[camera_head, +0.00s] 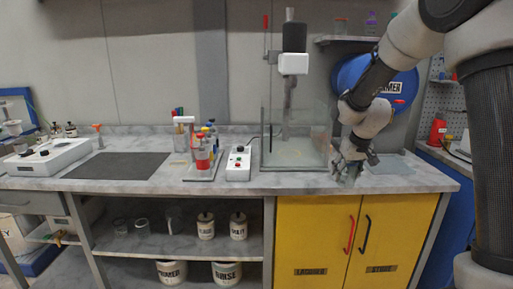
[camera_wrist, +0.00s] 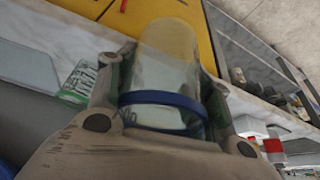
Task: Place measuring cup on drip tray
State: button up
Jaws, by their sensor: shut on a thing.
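My gripper (camera_head: 349,170) is shut on a clear measuring cup (camera_wrist: 168,50) with a blue band, which lies between the two fingers in the wrist view. In the head view the cup is hard to make out at my fingertips. My gripper is at the counter's front edge, right of the glass tank. A flat grey plate (camera_head: 391,165), which looks like the drip tray, lies on the counter below the blue drum, to the right of my gripper. It also seems to show at the left of the wrist view (camera_wrist: 26,62). Its top looks bare.
The blue drum (camera_head: 402,88) hangs over the counter's right end. The glass tank (camera_head: 296,150) stands left of my gripper. Yellow cabinet doors (camera_head: 316,235) are below.

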aim_at(344, 186)
jog(key=shift+s+d+f+m+h, duration=0.15)
jog(key=shift+d+f+m+h, duration=0.2)
jog(key=shift+d+m, duration=0.25)
jog(key=shift+s+d+f+m+h, duration=0.1)
jog(key=shift+s+f+m+h, duration=0.15)
jog(key=shift+s+f+m, duration=0.8)
jog(key=a+f, duration=0.1)
jog(key=s+a, duration=0.1)
jog(key=shift+s+a+f+n, duration=0.1)
jog(key=shift+a+f+n, duration=0.2)
jog(key=shift+f, duration=0.1)
jog(key=shift+x, duration=1)
jog(key=f, duration=0.3)
jog(key=shift+s+d+f+n, duration=0.1)
jog(key=shift+d+f+n, duration=0.15)
jog(key=shift+d+n, duration=0.1)
